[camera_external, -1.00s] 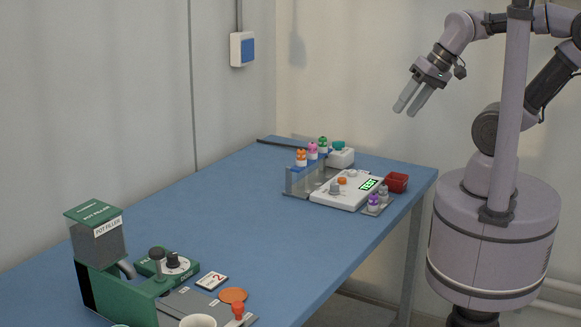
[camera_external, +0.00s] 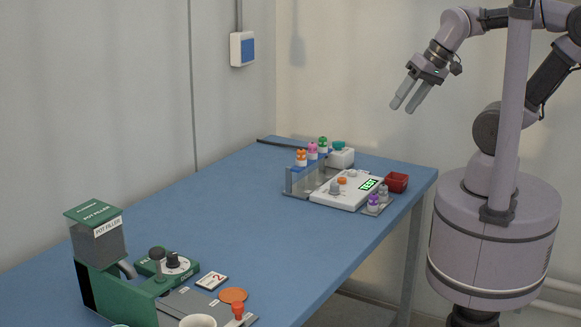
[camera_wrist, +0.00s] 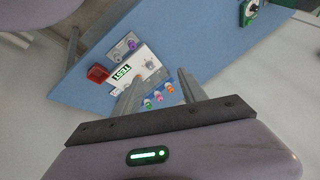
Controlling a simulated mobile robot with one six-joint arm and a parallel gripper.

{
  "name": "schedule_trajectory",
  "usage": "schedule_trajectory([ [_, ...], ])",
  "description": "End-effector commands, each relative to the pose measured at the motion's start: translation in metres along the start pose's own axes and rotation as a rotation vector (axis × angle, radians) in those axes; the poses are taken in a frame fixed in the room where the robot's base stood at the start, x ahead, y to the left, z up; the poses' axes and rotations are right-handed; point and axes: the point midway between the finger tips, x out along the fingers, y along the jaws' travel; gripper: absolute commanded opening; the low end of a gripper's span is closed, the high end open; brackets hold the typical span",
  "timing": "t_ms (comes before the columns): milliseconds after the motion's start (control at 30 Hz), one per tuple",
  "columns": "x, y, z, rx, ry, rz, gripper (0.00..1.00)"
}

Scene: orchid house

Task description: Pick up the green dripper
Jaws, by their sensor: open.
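Beside the rack are a white tester (camera_external: 345,190) with a lit display, a small holder with purple and grey drippers (camera_external: 373,202), a red box (camera_external: 396,182) and a white block with a teal top (camera_external: 340,157). A green pot filler (camera_external: 98,235) stands at the near left. The table's middle is clear.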

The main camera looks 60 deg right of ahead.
Motion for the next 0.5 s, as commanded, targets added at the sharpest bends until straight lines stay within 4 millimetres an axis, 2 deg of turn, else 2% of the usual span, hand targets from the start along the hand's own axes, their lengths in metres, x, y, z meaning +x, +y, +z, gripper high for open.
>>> schedule_trajectory([
  [67,-0.002,-0.003,-0.041,0.046,-0.017,0.072,0.49],
  [133,0.007,-0.004,-0.093,0.106,-0.021,0.166,0.49],
  [200,0.028,-0.001,-0.145,0.162,-0.015,0.26,0.49],
  [300,0.07,0.007,-0.203,0.223,0.006,0.366,0.49],
  [400,0.108,0.017,-0.238,0.26,0.029,0.434,0.49],
  [500,0.132,0.023,-0.253,0.279,0.044,0.465,0.49],
])
